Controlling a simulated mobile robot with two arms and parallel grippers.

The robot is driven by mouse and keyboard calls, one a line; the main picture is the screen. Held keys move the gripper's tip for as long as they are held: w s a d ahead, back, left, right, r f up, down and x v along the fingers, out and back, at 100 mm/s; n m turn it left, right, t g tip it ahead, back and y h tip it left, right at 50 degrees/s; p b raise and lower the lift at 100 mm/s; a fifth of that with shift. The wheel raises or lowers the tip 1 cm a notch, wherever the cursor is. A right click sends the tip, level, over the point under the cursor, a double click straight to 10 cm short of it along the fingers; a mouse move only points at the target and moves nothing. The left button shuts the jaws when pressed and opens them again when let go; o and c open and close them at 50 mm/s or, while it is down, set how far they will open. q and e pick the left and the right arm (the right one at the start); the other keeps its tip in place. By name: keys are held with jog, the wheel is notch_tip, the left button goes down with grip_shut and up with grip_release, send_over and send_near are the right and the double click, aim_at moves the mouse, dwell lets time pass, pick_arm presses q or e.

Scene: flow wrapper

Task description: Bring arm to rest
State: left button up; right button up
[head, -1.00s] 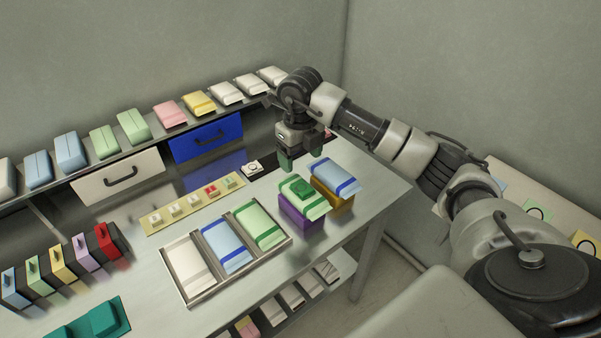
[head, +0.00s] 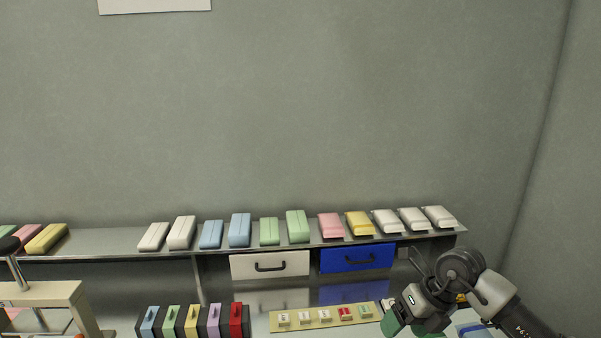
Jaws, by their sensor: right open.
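My right arm comes in at the lower right, and its dark gripper (head: 403,326) points down with green fingers, partly cut off by the bottom edge. The gripper is open, and I see nothing held in it. It is in front of the shelf's right part, just right of the yellow button strip (head: 308,322). My left arm and gripper are out of view.
A shelf (head: 112,242) along the wall carries several coloured packs. Below it are a white drawer (head: 290,265) and a blue drawer (head: 340,262), both shut. Several coloured handled blocks (head: 193,320) stand at the bottom. A beige frame (head: 60,292) stands at lower left.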

jog(key=s+a+r+m+t+y, duration=0.2)
jog(key=a+r+m+t+y, duration=0.25)
jog(key=a+y, duration=0.25)
jog(key=s+a+r+m+t+y, duration=0.25)
jog(key=a+r+t+y, duration=0.2)
jog(key=a+y, duration=0.3)
jog(key=s+d+f+m+t+h, duration=0.25)
jog(key=d+f+m+h, duration=0.3)
jog(key=m+h, duration=0.6)
jog(key=s+d+f+m+t+h, duration=0.1)
jog(key=d+f+m+t+h, duration=0.5)
jog(key=m, duration=0.8)
jog(key=s+d+f+m+g+h, duration=0.1)
jog(key=s+f+m+g, duration=0.1)
jog(key=s+f+g, duration=0.6)
jog(key=s+d+f+m+g+h, duration=0.1)
jog(key=s+f+m+g, duration=0.15)
jog(key=s+g, duration=0.65)
jog(key=s+f, duration=0.2)
jog(key=f, duration=1.2)
jog(key=s+f, duration=0.2)
jog(key=f, duration=1.1)
jog(key=s+d+f, duration=0.2)
jog(key=s+f, duration=1.3)
jog(key=s, duration=0.1)
jog(key=shift+f+n, duration=0.3)
jog(key=shift+n, duration=0.1)
